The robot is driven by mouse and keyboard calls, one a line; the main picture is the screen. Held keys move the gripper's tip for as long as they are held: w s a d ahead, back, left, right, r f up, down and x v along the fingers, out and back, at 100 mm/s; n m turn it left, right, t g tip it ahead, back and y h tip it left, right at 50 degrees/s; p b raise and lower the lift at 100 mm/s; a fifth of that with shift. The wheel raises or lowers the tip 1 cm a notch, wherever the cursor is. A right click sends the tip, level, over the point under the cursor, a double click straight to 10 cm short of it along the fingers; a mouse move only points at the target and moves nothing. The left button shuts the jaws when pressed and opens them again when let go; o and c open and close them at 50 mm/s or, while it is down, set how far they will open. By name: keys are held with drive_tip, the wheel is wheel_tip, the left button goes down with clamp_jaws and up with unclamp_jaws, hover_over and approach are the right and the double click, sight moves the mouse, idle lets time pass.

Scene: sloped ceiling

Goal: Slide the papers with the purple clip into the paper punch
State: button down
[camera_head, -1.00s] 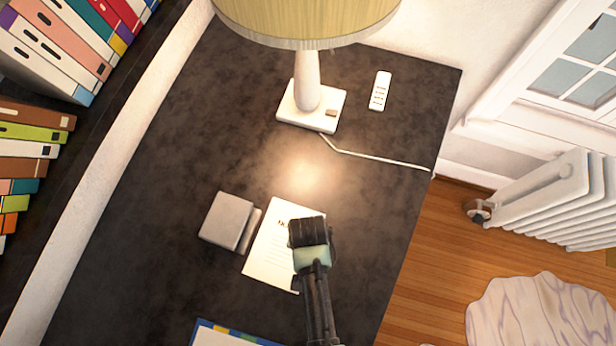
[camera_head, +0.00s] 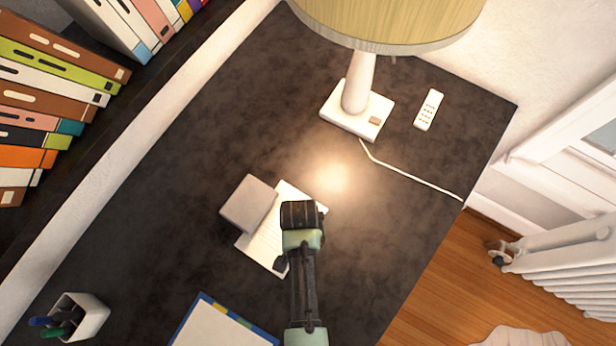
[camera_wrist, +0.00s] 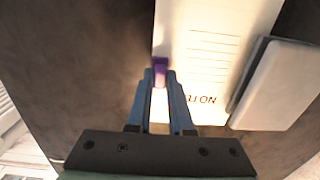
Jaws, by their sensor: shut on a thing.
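The white papers (camera_head: 263,250) lie on the dark desk, with printed lines on top. A purple clip (camera_wrist: 161,72) sits on their edge in the wrist view; my gripper hides it in the head view. The paper punch (camera_head: 249,204) is a grey block at the papers' left side, also at the right in the wrist view (camera_wrist: 283,86). The papers' edge meets the punch and seems to pass under its upper part; how deep is hidden. My gripper (camera_wrist: 160,80) is shut on the purple clip, on the side of the papers away from the punch.
A lamp (camera_head: 357,108) with a cord and a white remote (camera_head: 429,110) stand farther back. A blue-edged pad (camera_head: 222,325) lies in front, and a pen cup (camera_head: 77,318) stands at the front left. The desk left of the punch is clear.

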drive_tip(key=shift+w+a+b, duration=0.3)
drive_tip(key=shift+w+a, duration=0.55)
drive_tip(key=shift+a, duration=0.2)
drive_tip(key=shift+w+a+b, duration=0.3)
drive_tip(key=shift+w+a, duration=0.5)
drive_tip(key=shift+a, duration=0.2)
drive_tip(key=c, duration=0.7)
unclamp_jaws()
drive_tip(key=shift+c, duration=0.2)
wheel_tip(320, 180, up, 13)
drive_tip(key=shift+w, duration=0.1)
